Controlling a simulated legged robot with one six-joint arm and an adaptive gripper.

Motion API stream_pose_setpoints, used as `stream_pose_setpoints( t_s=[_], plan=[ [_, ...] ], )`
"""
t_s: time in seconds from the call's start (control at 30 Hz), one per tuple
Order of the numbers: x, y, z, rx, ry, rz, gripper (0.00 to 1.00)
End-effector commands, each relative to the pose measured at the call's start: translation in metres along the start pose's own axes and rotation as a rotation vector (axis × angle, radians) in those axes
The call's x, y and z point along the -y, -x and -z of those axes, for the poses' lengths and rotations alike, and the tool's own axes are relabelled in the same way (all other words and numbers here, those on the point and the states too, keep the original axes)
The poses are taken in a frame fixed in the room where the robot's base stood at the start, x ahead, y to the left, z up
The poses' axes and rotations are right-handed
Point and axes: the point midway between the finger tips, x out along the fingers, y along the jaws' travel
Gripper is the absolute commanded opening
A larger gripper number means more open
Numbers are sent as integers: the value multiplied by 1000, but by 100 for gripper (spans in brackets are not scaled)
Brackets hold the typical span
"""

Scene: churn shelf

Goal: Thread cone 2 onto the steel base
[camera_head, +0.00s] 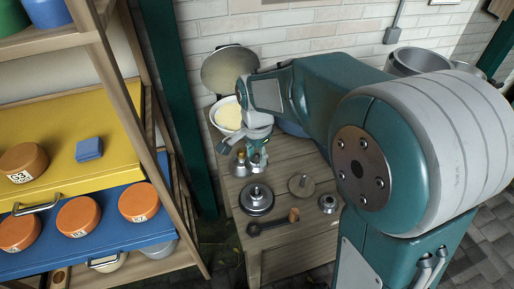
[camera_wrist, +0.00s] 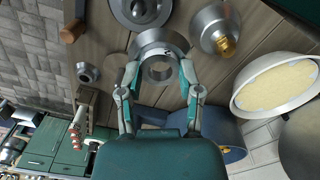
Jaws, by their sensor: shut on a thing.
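My gripper (camera_wrist: 160,76) is shut on a steel cone (camera_wrist: 158,38), with one finger on each side; the open ring of its narrow end faces the wrist camera. In the head view my gripper (camera_head: 258,146) and the held cone (camera_head: 258,160) are small, behind the steel base; I cannot tell whether the cone clears the tabletop. A round dark steel base (camera_head: 257,197) with a raised centre lies toward the front, apart from the cone. It is partly cut off in the wrist view (camera_wrist: 140,12). A second steel cone with a brass tip (camera_head: 239,163) stands beside the held one. Cone numbers are unreadable.
The wooden table (camera_head: 300,243) also holds a round disc with a peg (camera_head: 301,185), a small steel fitting (camera_head: 328,204) and a dark wooden-handled tool (camera_head: 268,225). A bowl with pale contents (camera_head: 228,115) is behind. A shelf with coloured boards (camera_head: 75,130) stands left.

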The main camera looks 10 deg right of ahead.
Motion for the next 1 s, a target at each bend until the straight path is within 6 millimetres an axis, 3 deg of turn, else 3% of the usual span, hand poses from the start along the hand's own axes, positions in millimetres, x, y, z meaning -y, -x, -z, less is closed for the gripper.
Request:
stream_pose_setpoints(
  t_s=[0.1,0.23,0.7,1.0],
  plan=[
    [-17,1,-17,0,2,0,0],
    [-25,-1,-24,0,0,-1,0],
    [-25,-32,-24,0,-1,-3,0],
    [-25,-38,-24,0,-1,-1,0]
  ],
)
